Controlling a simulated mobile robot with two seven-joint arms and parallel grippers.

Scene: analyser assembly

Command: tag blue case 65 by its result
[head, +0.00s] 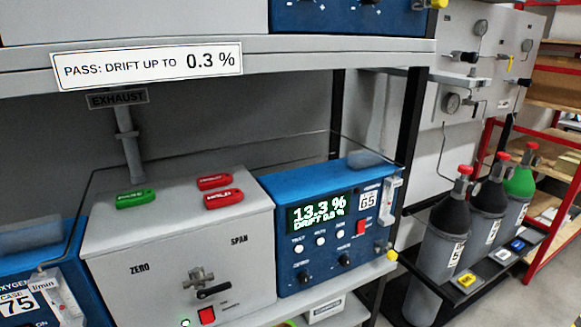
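Blue case 65 (283,187) stands on the lower shelf, right of a grey box. Its label (368,200) reads 65. Its lit display (320,212) reads 13.3 % and a drift that looks like 0.8 %, in small type. A sign (147,66) on the upper shelf edge reads "PASS: DRIFT UP TO 0.3 %". A green tag (136,198) and two red tags, one at the back (214,181) and one in front (223,198), lie on top of the grey box. The front red tag looks marked HOLD. No tag shows on case 65. Neither gripper is in view.
The grey box (170,245) has ZERO and SPAN marks, a valve handle and a red switch. Case 75 (20,300) is at the far left. The upper shelf (300,55) overhangs. Gas cylinders (445,235) stand at right; a dark upright (408,130) is between.

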